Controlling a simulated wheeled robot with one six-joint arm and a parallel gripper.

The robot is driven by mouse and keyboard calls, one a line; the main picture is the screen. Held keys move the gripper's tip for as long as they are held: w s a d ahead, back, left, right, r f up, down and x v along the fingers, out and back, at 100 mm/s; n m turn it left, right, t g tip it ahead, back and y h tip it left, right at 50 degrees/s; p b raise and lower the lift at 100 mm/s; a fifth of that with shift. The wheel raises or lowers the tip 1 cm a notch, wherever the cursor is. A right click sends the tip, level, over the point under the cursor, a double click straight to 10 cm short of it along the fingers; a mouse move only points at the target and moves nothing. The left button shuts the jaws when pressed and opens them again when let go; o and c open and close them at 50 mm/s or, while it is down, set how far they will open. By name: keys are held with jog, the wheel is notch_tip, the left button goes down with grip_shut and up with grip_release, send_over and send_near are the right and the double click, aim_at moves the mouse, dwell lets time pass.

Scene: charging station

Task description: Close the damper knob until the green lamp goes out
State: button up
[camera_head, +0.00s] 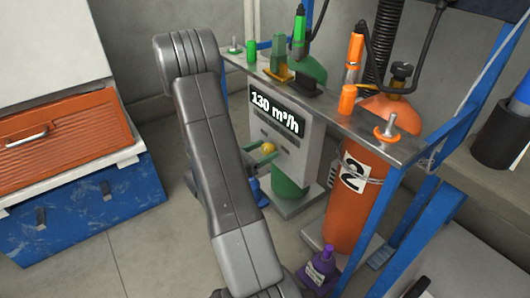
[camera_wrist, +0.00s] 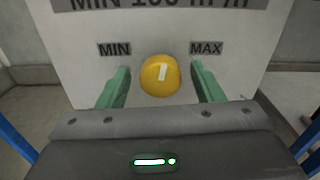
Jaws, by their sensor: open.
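The damper knob (camera_wrist: 160,76) is yellow and round with a white pointer mark that points nearly straight up, between the MIN label on the left and the MAX label on the right in the wrist view. It also shows small in the head view (camera_head: 269,148) on the grey panel. My gripper (camera_wrist: 160,88) is open, with its green fingers on either side of the knob and a gap to each. In the head view my gripper (camera_head: 266,157) is partly hidden behind my arm. The panel display (camera_head: 275,113) reads 130 m³/h. I cannot make out a green lamp on the panel.
An orange cylinder marked 2 (camera_head: 348,205) stands right of the panel, near a blue frame post (camera_head: 383,205). A purple bottle (camera_head: 319,268) stands on the floor.

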jog(key=shift+w+d, duration=0.25)
jog(key=shift+d, duration=0.15)
jog(key=c, duration=1)
jog(key=shift+o, duration=0.2)
jog(key=shift+r+n+p, duration=0.25)
jog(key=shift+n+p, duration=0.45)
jog(key=shift+p, duration=0.4)
jog(key=shift+f+n+p, duration=0.2)
jog(key=shift+n+p, duration=0.6)
jog(key=o, duration=1)
jog(key=shift+c, duration=0.2)
